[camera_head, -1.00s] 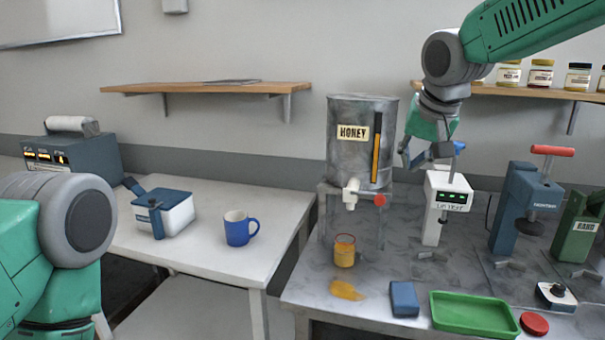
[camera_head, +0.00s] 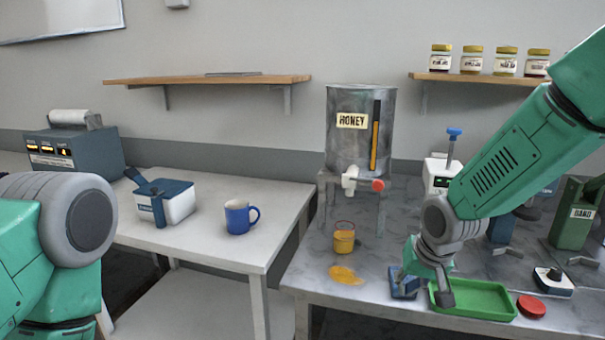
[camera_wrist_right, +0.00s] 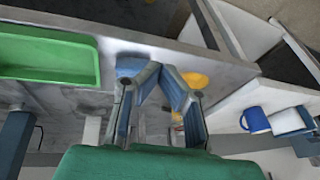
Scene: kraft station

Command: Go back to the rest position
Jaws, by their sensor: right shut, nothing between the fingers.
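My right gripper (camera_head: 423,292) is low over the front of the grey marble-topped table (camera_head: 320,268), between a blue block (camera_head: 402,288) and a green tray (camera_head: 488,300). In the right wrist view its two fingers (camera_wrist_right: 161,70) meet at the tips with nothing between them, and the blue block (camera_wrist_right: 131,63) shows just beyond them. I cannot tell whether the fingers touch the block. Of my left arm only a green and grey link shows at the left edge; its gripper is out of view.
A honey drum (camera_head: 350,135) stands on a frame with a honey jar (camera_head: 344,238) below its tap. A honey puddle (camera_head: 345,275) lies in front. A red lid (camera_head: 531,307) is right of the tray. A blue mug (camera_head: 240,217) stands on the white table (camera_head: 190,247).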

